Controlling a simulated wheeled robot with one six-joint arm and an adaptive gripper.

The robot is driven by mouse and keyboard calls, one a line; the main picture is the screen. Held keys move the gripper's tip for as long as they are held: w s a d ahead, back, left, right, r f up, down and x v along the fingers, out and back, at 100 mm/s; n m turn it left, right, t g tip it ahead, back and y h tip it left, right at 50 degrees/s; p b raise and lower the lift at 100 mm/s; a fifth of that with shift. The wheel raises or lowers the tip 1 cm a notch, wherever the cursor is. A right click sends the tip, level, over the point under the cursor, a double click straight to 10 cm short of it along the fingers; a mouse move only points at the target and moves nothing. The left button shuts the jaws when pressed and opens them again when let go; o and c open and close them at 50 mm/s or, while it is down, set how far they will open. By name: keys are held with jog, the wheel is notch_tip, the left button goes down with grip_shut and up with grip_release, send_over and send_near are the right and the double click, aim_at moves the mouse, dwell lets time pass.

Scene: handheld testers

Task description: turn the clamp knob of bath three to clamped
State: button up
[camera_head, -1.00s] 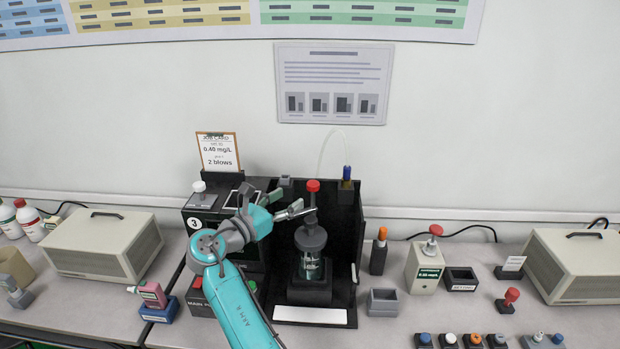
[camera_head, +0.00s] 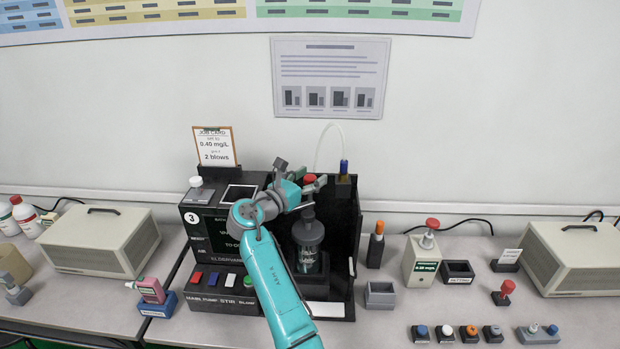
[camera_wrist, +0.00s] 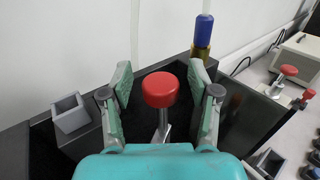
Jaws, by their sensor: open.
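Bath three is the black station marked 3 (camera_head: 191,221). Its red round knob (camera_head: 309,179) tops a metal rod above a dark grey lidded vessel (camera_head: 308,233) in the black enclosure. My gripper (camera_head: 299,176) is open at knob height, its fingers partly covering the knob in the head view. In the wrist view the red knob (camera_wrist: 160,89) sits between the two spread fingers of my gripper (camera_wrist: 161,78), with a gap on each side. The vessel is hidden in that view.
The enclosure's black side wall (camera_head: 346,235) stands close right of the knob. A blue-topped fitting (camera_wrist: 203,31) with a clear tube rises behind. A grey open box (camera_wrist: 71,113) lies left in the wrist view. A job card (camera_head: 214,147) stands behind the station.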

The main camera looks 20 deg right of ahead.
grip_shut()
jog(key=shift+d+n+t+y, duration=0.1)
jog(key=shift+n+t+y, duration=0.2)
jog(key=shift+t, duration=0.1)
jog(key=shift+n+t+y, duration=0.4)
grip_release()
